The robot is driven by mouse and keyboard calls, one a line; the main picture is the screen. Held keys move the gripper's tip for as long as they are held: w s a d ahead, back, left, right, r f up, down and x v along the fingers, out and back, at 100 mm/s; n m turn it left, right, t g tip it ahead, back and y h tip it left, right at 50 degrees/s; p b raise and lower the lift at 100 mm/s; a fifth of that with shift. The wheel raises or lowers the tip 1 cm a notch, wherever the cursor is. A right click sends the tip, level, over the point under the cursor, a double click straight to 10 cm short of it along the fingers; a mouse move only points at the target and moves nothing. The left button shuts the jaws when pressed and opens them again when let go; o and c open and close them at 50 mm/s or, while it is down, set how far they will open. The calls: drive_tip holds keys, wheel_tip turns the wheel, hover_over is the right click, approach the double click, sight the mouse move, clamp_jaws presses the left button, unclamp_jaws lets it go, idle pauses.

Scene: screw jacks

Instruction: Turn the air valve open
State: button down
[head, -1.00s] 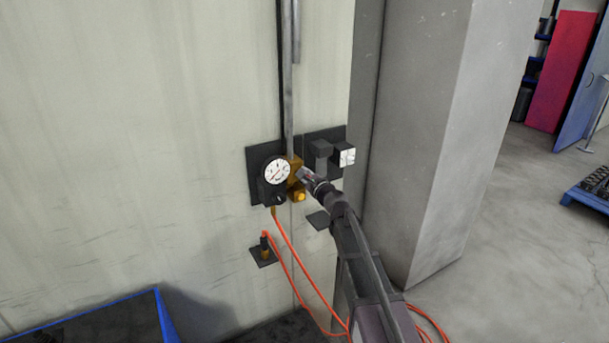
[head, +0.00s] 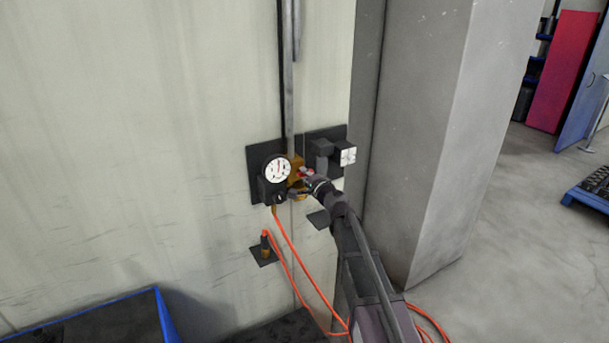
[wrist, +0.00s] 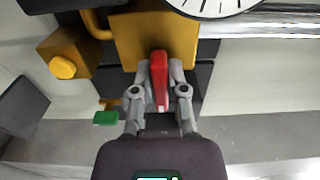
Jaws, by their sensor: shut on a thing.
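The air valve is a brass body (wrist: 170,35) on the wall, with a red lever (wrist: 159,80) on its front. In the head view the brass body (head: 295,168) sits just right of a round white gauge (head: 277,168). My gripper (wrist: 159,92) is shut on the red lever, one finger on each side of it. In the head view my gripper (head: 308,177) reaches the valve from the lower right and covers part of it. The gauge needle points roughly upward.
A dark backplate carries the valve and gauge; a dark bracket with a white-faced box (head: 347,154) is close on the right. Orange hoses (head: 290,255) hang below. A grey pillar (head: 430,140) stands to the right and a blue-edged bin (head: 100,318) at lower left.

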idle(0.4)
drive_tip(key=c, duration=0.7)
unclamp_jaws()
drive_tip(key=shift+o, duration=0.2)
drive_tip(key=v, duration=1.2)
